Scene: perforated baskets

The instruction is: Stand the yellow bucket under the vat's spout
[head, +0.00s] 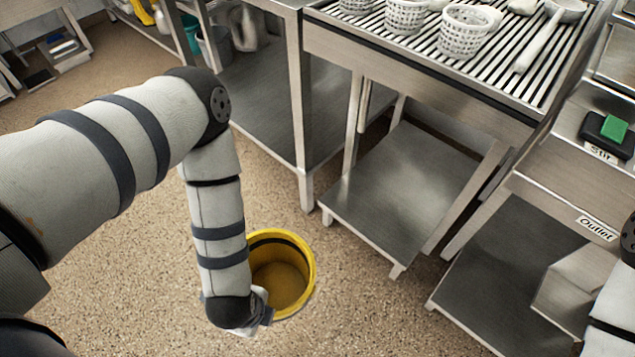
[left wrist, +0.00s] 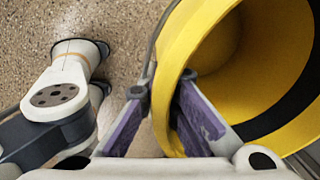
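The yellow bucket (head: 297,262) stands upright on the speckled floor, with a dark band inside its rim. My left gripper (head: 262,312) is at the bucket's near left rim, mostly hidden by my wrist. In the left wrist view, the open gripper (left wrist: 163,88) straddles the wall of the bucket (left wrist: 190,40). One purple-padded finger is inside and the other outside, with a gap beside the wall. A thin grey wire, perhaps the handle, runs by the outer finger. My right gripper is out of view. I cannot clearly make out a vat or spout.
A slatted metal table (head: 455,70) holding white perforated baskets (head: 464,32) stands at the back right, above a low metal shelf (head: 398,190). A metal unit labelled "Outlet" (head: 597,228) stands at right. Floor is clear between the bucket and these units.

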